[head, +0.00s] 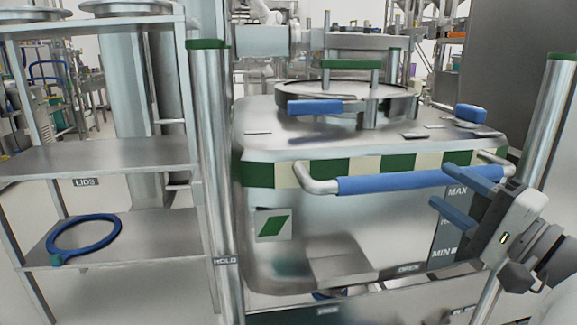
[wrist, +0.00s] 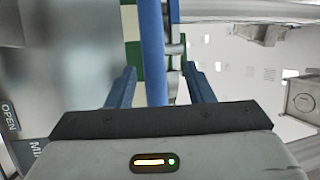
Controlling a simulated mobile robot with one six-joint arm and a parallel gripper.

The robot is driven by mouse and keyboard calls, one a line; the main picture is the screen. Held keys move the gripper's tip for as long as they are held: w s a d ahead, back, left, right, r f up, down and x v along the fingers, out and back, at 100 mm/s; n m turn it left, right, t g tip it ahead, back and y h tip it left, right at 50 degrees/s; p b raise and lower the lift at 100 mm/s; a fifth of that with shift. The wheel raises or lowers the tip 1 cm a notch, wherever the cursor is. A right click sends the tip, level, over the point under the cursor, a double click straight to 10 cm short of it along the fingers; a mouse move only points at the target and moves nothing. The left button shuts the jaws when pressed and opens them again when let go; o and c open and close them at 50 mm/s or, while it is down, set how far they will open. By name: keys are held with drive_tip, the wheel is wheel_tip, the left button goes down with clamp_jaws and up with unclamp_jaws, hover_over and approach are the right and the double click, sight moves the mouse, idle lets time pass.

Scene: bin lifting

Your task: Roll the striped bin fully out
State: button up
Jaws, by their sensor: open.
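The striped bin (head: 335,225) is a steel bin with a green and cream band. It stands in the middle of the head view between two steel posts. A blue bar handle (head: 395,182) runs across its front; the bar also shows in the wrist view (wrist: 153,40). My gripper (head: 441,187) is open at the right part of this handle. In the wrist view, the blue bar lies between the two blue fingers (wrist: 159,72), with a gap on each side. The bin's wheels and lower back are hidden.
Left of the bin, a steel shelf (head: 95,158) marked LIDS holds a blue ring (head: 84,235) on its lower level. A post (head: 212,170) with a green top stands close on the left, another (head: 545,125) on the right. A low rail (head: 400,300) crosses in front.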

drive_tip(key=shift+p+v, duration=0.35)
drive_tip(key=shift+v, duration=1.85)
